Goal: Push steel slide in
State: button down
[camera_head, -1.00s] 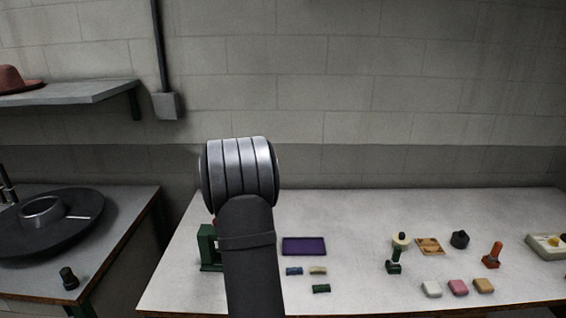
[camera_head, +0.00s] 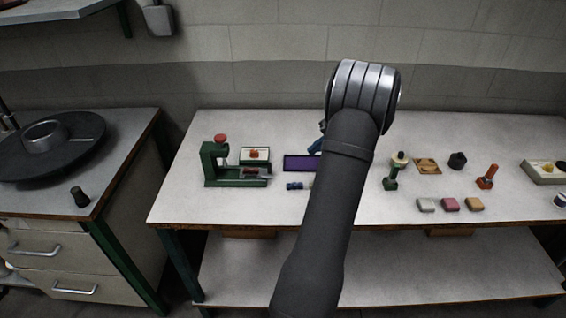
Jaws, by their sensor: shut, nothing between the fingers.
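A green hat press (camera_head: 209,165) with a red knob (camera_head: 221,139) on top stands at the left part of the workbench. A steel slide (camera_head: 259,174) lies low on its base and reaches out to the right, with a small brownish piece on it. How far the slide sits in the press is too small to tell. My arm (camera_head: 335,190) rises in front of the bench, right of the press and apart from it. My gripper is hidden behind the arm; a small dark blue part shows beside the arm's left edge.
A white tray (camera_head: 245,153) with a red-orange item stands behind the slide. A purple mat (camera_head: 298,164) and a small blue block (camera_head: 293,186) lie to its right. Several stamps and blocks stand further right. The bench front (camera_head: 240,208) is clear.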

aim_at(244, 169)
jog(key=x, duration=0.9)
jog(key=shift+a+f, duration=0.2)
jog(key=shift+f, duration=0.1)
jog(key=a, duration=0.2)
jog(key=shift+a, duration=1.05)
jog(key=a, duration=0.9)
jog(key=shift+a, duration=0.3)
